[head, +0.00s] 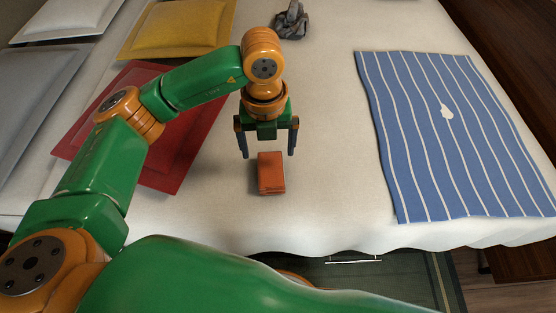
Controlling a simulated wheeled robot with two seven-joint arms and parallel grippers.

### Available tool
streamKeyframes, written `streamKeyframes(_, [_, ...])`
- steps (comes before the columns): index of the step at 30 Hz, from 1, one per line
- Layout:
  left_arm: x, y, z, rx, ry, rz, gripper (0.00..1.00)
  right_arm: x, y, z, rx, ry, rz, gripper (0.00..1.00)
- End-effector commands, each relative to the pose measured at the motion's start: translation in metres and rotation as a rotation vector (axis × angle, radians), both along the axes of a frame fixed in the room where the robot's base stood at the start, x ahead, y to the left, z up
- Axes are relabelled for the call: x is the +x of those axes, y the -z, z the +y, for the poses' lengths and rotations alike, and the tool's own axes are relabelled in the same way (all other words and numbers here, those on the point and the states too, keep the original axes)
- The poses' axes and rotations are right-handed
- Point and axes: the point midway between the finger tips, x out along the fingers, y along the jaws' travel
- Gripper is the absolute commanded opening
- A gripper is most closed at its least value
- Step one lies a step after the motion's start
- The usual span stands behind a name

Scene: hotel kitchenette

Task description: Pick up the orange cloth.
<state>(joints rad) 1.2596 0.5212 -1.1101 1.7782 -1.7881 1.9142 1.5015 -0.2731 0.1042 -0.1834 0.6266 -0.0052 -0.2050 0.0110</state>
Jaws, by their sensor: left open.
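The orange cloth (271,174) is a small folded block lying on the white bed cover near its front edge, in the middle of the head view. My left gripper (268,155) is open, pointing down, with its two dark fingers apart at the far end of the cloth. The fingers look wider apart than the cloth. I cannot tell how high the fingertips are above the bed. My right gripper is not in view.
A blue striped cloth (420,130) with a white patch lies flat on the right. A red cushion (200,150) lies under my left arm, with a yellow cushion (180,28) behind it. A grey crumpled thing (291,22) lies at the back. The bed cover (325,110) right of the gripper is clear.

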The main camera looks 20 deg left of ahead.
Motion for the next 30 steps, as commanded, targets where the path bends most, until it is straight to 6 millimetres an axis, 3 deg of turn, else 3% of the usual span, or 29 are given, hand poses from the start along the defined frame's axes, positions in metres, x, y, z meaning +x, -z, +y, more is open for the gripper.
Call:
streamKeyframes(1, [0.0, 0.013, 0.0, 0.0, 0.0, 0.0, 1.0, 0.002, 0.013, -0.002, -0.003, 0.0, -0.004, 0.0])
streamKeyframes(3, [0.0, 0.017, 0.0, 0.0, 0.0, 0.0, 1.0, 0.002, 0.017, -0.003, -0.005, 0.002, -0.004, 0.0])
streamKeyframes(8, [-0.002, 0.032, 0.0, 0.0, 0.0, 0.003, 1.0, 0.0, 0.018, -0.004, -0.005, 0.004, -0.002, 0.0])
streamKeyframes(15, [-0.008, 0.078, -0.005, 0.0, 0.0, 0.004, 1.0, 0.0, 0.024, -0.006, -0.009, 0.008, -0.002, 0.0])
streamKeyframes(23, [-0.007, 0.085, -0.005, -0.001, 0.002, 0.001, 1.0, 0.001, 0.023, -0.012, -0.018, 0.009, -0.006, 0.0])
streamKeyframes(24, [-0.007, 0.085, -0.005, -0.002, 0.002, 0.002, 0.97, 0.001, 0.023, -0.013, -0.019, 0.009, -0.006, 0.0])
streamKeyframes(26, [-0.007, 0.085, -0.005, -0.002, 0.002, 0.002, 0.81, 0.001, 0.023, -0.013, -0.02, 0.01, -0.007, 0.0])
streamKeyframes(30, [-0.007, 0.085, -0.005, -0.003, 0.002, 0.001, 0.43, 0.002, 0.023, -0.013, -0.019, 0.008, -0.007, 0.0])
